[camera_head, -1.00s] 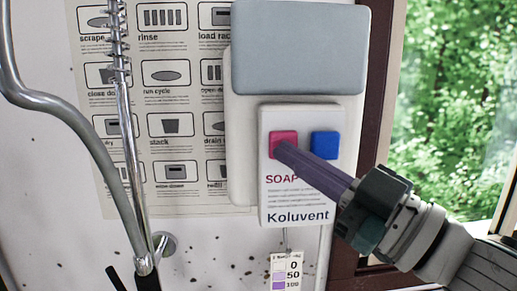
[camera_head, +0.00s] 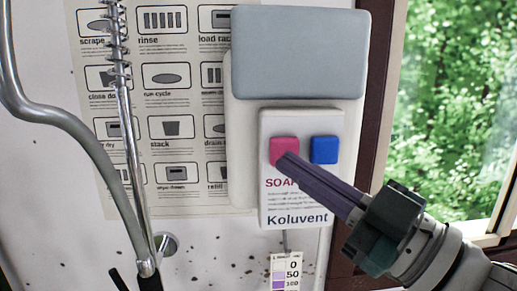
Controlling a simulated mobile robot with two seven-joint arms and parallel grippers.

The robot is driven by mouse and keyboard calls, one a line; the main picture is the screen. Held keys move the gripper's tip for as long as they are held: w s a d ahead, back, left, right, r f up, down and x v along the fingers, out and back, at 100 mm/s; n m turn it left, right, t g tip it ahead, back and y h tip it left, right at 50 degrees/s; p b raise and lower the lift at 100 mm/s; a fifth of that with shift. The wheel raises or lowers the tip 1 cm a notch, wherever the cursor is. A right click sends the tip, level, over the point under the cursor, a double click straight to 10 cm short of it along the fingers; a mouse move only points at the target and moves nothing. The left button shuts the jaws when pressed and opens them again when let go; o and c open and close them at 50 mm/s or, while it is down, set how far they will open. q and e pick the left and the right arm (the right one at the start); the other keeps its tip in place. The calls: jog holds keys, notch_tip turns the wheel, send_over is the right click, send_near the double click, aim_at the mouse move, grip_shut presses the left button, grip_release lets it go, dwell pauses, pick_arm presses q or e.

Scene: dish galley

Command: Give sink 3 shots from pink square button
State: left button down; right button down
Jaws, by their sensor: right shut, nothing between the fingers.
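The pink square button (camera_head: 284,148) sits on the left of a white soap dispenser (camera_head: 296,120) marked "SOAP" and "Koluvent". A blue square button (camera_head: 324,149) is to its right. My right gripper (camera_head: 286,164) comes in from the lower right, with its purple fingers shut and empty. Its tips overlap the lower edge of the pink button in the head view; I cannot tell whether they touch it. My left gripper is not in view. The sink is not in view.
A chrome faucet pipe with a spring (camera_head: 125,110) stands at the left. A poster of dish steps (camera_head: 170,102) hangs behind it. A tag (camera_head: 286,272) with numbers hangs below the dispenser. A window (camera_head: 455,110) is at the right.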

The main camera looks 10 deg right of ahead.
jog(key=shift+w, duration=0.15)
dwell(0.3)
jog(key=shift+w, duration=0.3)
jog(key=shift+w+f+b, duration=0.1)
jog(key=shift+w+b, duration=0.65)
dwell(0.7)
dwell(0.4)
jog(key=shift+s+p, duration=0.45)
jog(key=shift+s, duration=0.05)
jog(key=shift+s+p, duration=0.3)
jog(key=shift+s, duration=0.4)
jog(key=shift+w, duration=0.1)
jog(key=shift+w, duration=0.3)
